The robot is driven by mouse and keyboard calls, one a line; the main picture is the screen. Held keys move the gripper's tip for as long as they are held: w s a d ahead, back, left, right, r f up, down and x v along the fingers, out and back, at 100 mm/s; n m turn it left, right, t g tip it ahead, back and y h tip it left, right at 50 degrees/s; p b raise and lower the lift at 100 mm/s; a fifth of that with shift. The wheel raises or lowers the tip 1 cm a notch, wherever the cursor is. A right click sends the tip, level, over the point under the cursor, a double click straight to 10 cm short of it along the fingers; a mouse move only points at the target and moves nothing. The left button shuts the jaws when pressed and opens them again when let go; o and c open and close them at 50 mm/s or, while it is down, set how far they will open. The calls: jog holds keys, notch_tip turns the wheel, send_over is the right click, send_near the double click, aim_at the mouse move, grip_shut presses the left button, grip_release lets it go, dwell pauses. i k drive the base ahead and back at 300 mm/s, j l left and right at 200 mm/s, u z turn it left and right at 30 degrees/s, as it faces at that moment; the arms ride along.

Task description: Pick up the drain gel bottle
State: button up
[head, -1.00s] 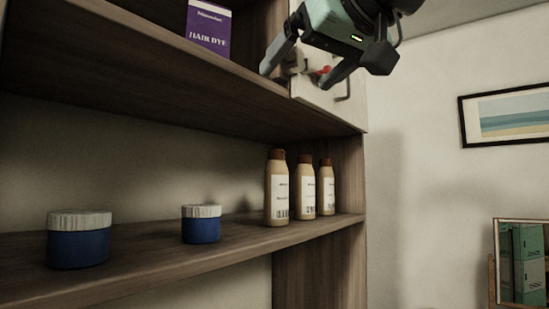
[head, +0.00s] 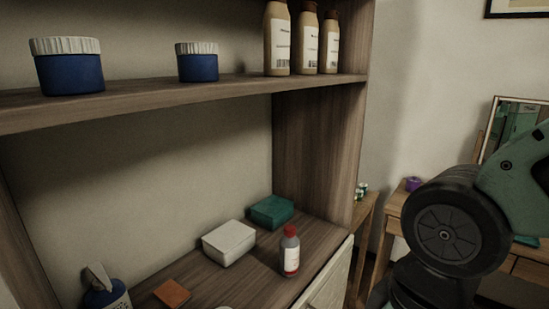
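A small bottle with a red cap and a red and white label (head: 289,252) stands upright on the lower wooden surface, near its right front edge. A dark blue bottle with a grey top and a pale label (head: 107,296) is cut off at the bottom left. Neither label can be read, so I cannot tell for sure which is the drain gel bottle. My arm fills the right side of the picture. My gripper is out of view.
A white box (head: 229,243), a teal box (head: 271,211) and an orange-brown block (head: 172,293) share the lower surface. The shelf above (head: 190,98) holds blue jars (head: 198,64) and tan bottles (head: 306,42). A side panel (head: 318,150) borders the right.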

aim_at(289, 242)
jog(key=i+l+u, duration=0.15)
jog(key=l, duration=0.15)
jog(key=i+l+u, duration=0.15)
jog(key=l, duration=0.2)
jog(key=i+l+u, duration=0.15)
jog(key=l, duration=0.2)
jog(key=l+u, duration=0.15)
jog(key=l, duration=0.15)
